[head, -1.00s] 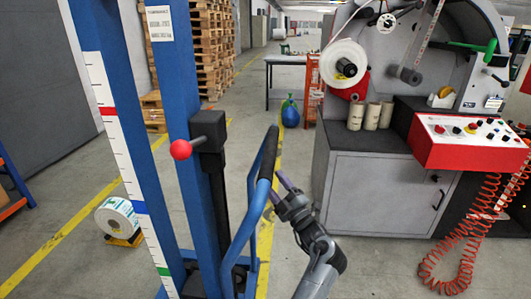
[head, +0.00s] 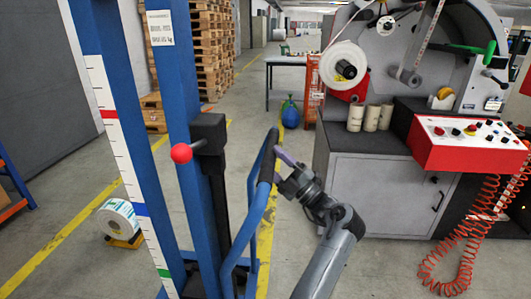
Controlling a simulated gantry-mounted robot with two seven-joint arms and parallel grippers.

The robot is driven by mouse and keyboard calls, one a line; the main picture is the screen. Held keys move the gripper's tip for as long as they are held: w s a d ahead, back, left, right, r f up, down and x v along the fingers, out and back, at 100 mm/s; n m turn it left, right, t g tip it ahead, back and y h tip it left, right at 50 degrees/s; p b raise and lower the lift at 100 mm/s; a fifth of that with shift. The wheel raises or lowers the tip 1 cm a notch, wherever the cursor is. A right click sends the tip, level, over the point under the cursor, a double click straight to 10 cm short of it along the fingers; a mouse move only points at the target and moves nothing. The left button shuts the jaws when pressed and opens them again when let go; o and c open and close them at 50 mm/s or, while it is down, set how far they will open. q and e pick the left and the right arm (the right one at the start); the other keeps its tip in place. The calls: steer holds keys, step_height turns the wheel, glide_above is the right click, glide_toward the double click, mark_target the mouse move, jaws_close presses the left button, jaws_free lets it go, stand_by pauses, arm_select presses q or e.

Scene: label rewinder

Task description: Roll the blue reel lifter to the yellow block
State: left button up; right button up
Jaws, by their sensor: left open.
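The blue reel lifter (head: 183,160) stands upright at the left front, with a ruler strip and a red-knobbed lever. Its curved blue handle (head: 256,215) has a black grip (head: 269,158) on its right side. My left gripper (head: 276,168) is open at this grip, its fingers reaching up to it from the right. I cannot tell whether they touch it. The yellow block (head: 125,241) lies on the floor left of the lifter, under a white label reel (head: 118,220). The lifter's foot is cut off by the lower edge. My right gripper is not in view.
The grey rewinder machine (head: 385,195) with its red control panel (head: 468,145) and coiled red hose (head: 455,250) stands at the right. Wooden pallets (head: 205,50) and a table (head: 285,62) stand behind. Floor around the yellow block is clear.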

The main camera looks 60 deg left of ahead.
mark_target(266, 152)
arm_select(q)
steer(key=shift+x, duration=1.8)
jaws_close()
